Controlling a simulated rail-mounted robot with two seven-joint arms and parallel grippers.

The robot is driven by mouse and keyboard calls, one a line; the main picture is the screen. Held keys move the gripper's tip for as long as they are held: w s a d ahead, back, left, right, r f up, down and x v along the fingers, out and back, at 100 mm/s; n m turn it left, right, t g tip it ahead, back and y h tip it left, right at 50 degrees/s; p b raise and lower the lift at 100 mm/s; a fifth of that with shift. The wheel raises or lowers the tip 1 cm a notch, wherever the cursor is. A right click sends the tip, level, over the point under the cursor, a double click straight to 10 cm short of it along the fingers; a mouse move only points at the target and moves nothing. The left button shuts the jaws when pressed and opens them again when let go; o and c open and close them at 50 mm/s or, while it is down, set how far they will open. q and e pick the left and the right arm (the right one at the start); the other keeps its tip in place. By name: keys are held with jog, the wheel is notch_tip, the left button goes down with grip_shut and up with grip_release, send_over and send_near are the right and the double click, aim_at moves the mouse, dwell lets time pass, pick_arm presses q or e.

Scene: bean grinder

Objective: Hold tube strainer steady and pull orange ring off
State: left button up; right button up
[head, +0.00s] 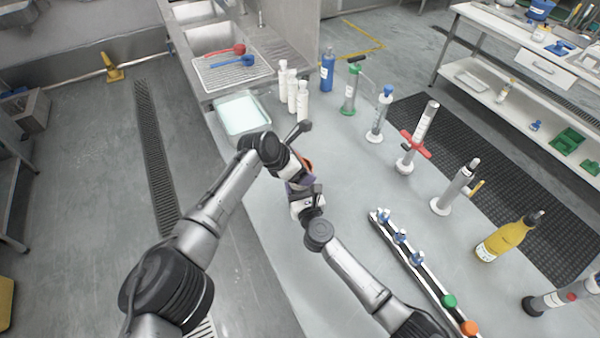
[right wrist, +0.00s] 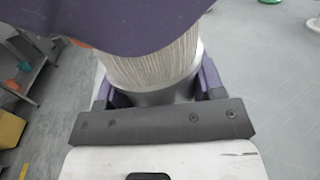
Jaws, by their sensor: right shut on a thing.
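The tube strainer (right wrist: 150,68) is a pale, finely ribbed cylinder with a grey lower band in the right wrist view. My right gripper (right wrist: 160,92) is shut on it, with purple fingers on both sides. In the head view my right gripper (head: 303,194) meets my left gripper (head: 297,172) above the near edge of the counter. A sliver of the orange ring (head: 306,161) shows beside my left gripper.
A dark knob on a rod (head: 303,128) sticks up beyond the grippers. A pale tray (head: 242,115) and white bottles (head: 292,92) stand behind. A rack (head: 420,268) with small blue-topped items lies at the right. Several cylinders and a yellow bottle (head: 505,238) line the counter's far side.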

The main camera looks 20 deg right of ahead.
pick_arm(q)
notch_tip(320, 180, up, 7)
jog(key=shift+r, duration=0.1)
dwell(0.4)
pick_arm(e)
jog(key=o, duration=1.2)
jog(key=shift+c, duration=0.2)
jog(key=s, duration=1.2)
jog(key=shift+a, duration=0.35)
